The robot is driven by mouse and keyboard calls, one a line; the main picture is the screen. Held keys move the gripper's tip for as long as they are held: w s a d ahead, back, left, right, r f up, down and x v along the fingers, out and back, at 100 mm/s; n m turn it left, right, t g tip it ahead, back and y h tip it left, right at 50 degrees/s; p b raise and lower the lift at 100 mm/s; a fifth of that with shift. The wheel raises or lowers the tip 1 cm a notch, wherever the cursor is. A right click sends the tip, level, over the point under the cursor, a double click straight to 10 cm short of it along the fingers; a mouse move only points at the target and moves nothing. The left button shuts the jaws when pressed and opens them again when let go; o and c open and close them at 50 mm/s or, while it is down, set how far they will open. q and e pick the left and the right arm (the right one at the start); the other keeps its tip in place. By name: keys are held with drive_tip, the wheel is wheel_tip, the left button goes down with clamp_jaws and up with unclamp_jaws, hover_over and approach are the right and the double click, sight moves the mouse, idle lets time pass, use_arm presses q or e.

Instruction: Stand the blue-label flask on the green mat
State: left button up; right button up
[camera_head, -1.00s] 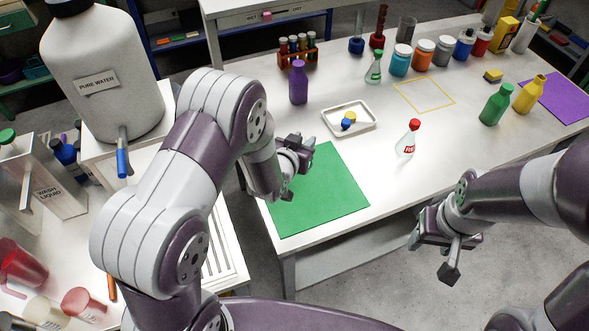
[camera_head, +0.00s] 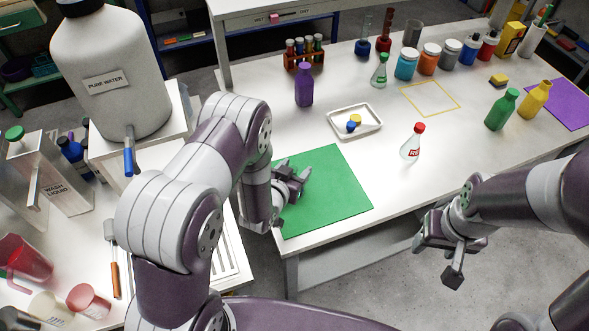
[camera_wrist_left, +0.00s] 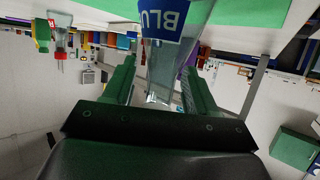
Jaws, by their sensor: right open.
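The blue-label flask (camera_wrist_left: 165,60) is between the fingers of my left gripper (camera_wrist_left: 158,75) in the left wrist view, which shows it upside down. The gripper is shut on it around the narrow part. Its base is out of frame, so I cannot tell whether it touches the mat. In the head view my left gripper (camera_head: 293,184) is over the left part of the green mat (camera_head: 335,190), and my arm hides the flask. My right gripper (camera_head: 448,256) is open and empty, in front of the table edge.
A red-capped flask (camera_head: 411,146) stands right of the mat. A white tray (camera_head: 337,124) with small blue and yellow things lies behind the mat, near a purple bottle (camera_head: 304,86). Green (camera_head: 500,110) and yellow (camera_head: 534,100) bottles stand further right. The mat's right part is bare.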

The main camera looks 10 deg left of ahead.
use_arm(q)
drive_tip(key=shift+r, duration=0.25)
drive_tip(key=s+a+r+n+g+y, duration=0.1)
drive_tip(key=s+a+r+g, duration=0.1)
drive_tip(key=s+r+g, duration=0.4)
drive_tip(key=s+a+r+n+g+y, duration=0.1)
drive_tip(key=s+a+r+g, duration=0.2)
drive_tip(key=s, duration=1.1)
wheel_tip(320, 180, up, 3)
drive_tip(key=g, duration=0.3)
drive_tip(key=shift+r+y, duration=0.2)
drive_tip(key=shift+y, duration=0.1)
